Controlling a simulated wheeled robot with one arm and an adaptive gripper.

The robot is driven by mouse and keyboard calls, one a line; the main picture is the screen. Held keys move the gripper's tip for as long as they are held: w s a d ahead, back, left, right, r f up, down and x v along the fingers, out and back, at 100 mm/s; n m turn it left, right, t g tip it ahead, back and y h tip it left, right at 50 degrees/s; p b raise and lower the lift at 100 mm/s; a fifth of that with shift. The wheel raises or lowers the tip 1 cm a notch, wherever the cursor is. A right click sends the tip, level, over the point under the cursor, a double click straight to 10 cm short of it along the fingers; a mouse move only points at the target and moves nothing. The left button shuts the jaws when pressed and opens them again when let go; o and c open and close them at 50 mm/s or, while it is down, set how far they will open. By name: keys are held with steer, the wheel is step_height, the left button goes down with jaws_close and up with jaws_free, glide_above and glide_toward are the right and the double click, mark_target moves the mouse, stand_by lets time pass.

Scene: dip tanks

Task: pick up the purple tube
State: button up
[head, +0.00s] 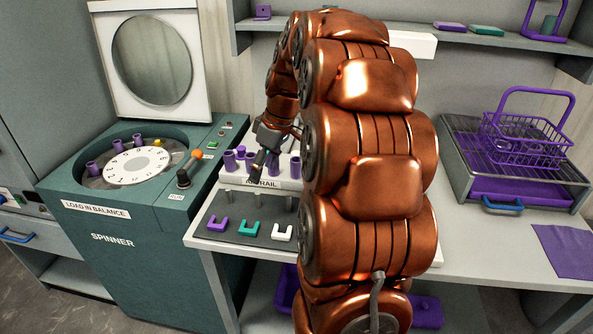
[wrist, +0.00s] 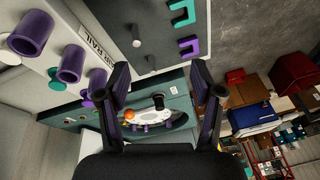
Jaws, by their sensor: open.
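Several purple tubes (head: 295,166) stand in a row on the white rail (head: 262,184) on the bench. More purple tubes (head: 92,168) sit in the round spinner at left. I cannot tell which single tube the task means. My gripper (head: 262,163) hangs over the rail's front, close to the tubes, and partly covers the row. In the wrist view my gripper (wrist: 161,88) is open with nothing between its fingers. Purple tubes (wrist: 70,64) stand on the white rail left of the fingers there, apart from them.
The teal spinner (head: 125,230) stands left of the bench. A grey plate (head: 240,228) with pegs and purple, teal and white U-shaped pieces lies before the rail. A purple wire basket (head: 525,140) stands on a tray at right. A shelf (head: 480,45) runs above.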

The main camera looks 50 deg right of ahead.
steer(key=t, duration=0.2)
glide_above(297, 163)
steer(key=s+d, duration=0.2)
steer(key=f, duration=0.2)
steer(key=shift+w+a+f+n+h, duration=0.15)
steer(key=shift+w+f+n, duration=0.1)
steer(key=shift+f, duration=0.15)
steer(key=shift+w+a+f+n+h, duration=0.15)
steer(key=shift+f+n, duration=0.1)
steer(key=shift+f, duration=0.1)
steer(key=shift+w+d+p+x, duration=0.15)
steer(key=shift+p+x, duration=0.4)
steer(key=shift+x, duration=0.85)
steer(key=shift+w+d+p+x, duration=0.15)
steer(key=shift+p+x, duration=0.35)
steer(key=shift+x, duration=0.9)
jaws_close()
